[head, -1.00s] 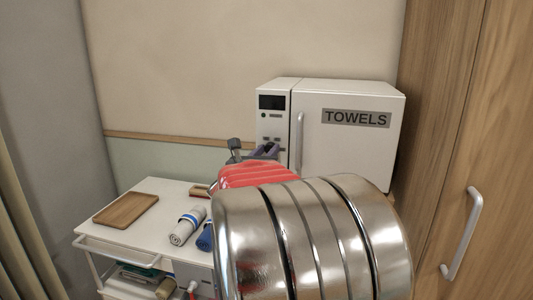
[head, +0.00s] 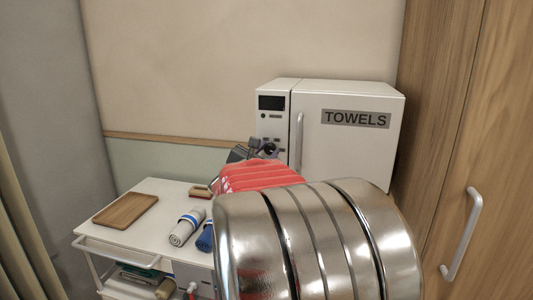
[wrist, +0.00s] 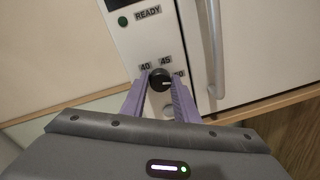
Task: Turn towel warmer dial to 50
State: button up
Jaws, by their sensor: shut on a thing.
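The white towel warmer (head: 345,143) stands at the back right in the head view, with TOWELS on its door. In the wrist view its dial (wrist: 159,79) is a small black knob on the white panel. The labels 40 and 45 show above it, and a third label, partly hidden by a finger, sits to its right. A small pale mark shows on the right part of the knob. My gripper (wrist: 160,84) has its two purple fingers closed on the dial, one at each side. In the head view my arm hides the lower panel.
A green READY light (wrist: 122,20) is on the panel. The door handle (wrist: 212,45) runs close to the right finger. A white trolley (head: 160,213) at left carries a wooden tray (head: 126,211) and rolled towels (head: 186,228). A wooden cabinet (head: 455,130) stands at right.

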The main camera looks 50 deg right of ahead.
jog(key=shift+s+d+f, duration=0.1)
jog(key=shift+s+f, duration=0.1)
jog(key=shift+f, duration=0.05)
jog(key=o, duration=1.1)
jog(key=shift+r, duration=0.15)
jog(key=shift+c, duration=0.2)
jog(key=shift+w, duration=0.1)
jog(key=shift+a+r, duration=0.1)
jog(key=shift+a, duration=0.55)
jog(key=v, duration=1.2)
jog(key=shift+s+a, duration=0.25)
jog(key=shift+s, duration=0.05)
